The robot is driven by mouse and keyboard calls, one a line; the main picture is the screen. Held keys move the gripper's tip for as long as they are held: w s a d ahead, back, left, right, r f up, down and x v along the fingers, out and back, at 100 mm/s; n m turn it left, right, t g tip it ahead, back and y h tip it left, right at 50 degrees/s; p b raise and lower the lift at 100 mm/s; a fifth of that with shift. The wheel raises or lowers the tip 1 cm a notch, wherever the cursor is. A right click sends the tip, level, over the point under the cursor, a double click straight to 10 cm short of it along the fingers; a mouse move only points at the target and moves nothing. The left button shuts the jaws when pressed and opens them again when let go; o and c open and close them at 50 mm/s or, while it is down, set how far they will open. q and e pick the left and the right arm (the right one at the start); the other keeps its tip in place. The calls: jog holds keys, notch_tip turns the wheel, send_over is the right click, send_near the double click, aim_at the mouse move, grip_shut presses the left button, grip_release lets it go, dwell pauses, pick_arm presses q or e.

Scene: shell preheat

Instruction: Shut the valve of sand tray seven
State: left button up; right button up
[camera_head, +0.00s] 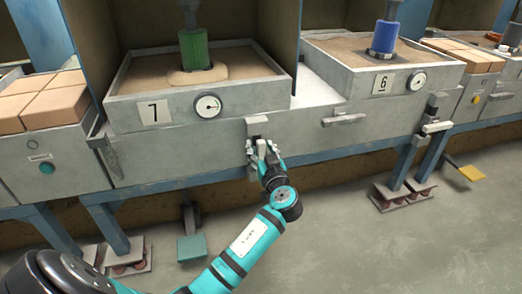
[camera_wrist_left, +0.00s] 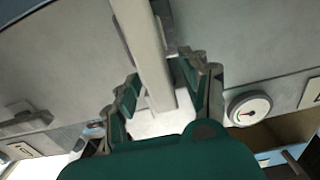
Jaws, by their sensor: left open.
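Sand tray seven (camera_head: 285,88) is the grey box with the "7" plate (camera_head: 154,112) and a round gauge (camera_head: 207,106). Its valve (camera_head: 257,125) is on the front panel, below and right of the gauge. In the left wrist view, a pale bar-shaped valve handle (camera_wrist_left: 145,40) runs between my left gripper's fingers (camera_wrist_left: 158,88). The left gripper is open, with a finger on each side of the bar; I cannot tell whether either touches it. In the head view the gripper (camera_head: 262,148) is at the valve and hides its lower part. My right gripper is not in view.
Tray six (camera_head: 440,76) with its gauge (camera_head: 418,81) stands to the right, with a horizontal handle (camera_head: 343,119) on the panel below. Tan blocks (camera_head: 48,98) lie at left. A teal pedal (camera_head: 191,248) is near the floor.

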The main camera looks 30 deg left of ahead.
pick_arm(q)
jog(key=shift+c, duration=1)
grip_shut()
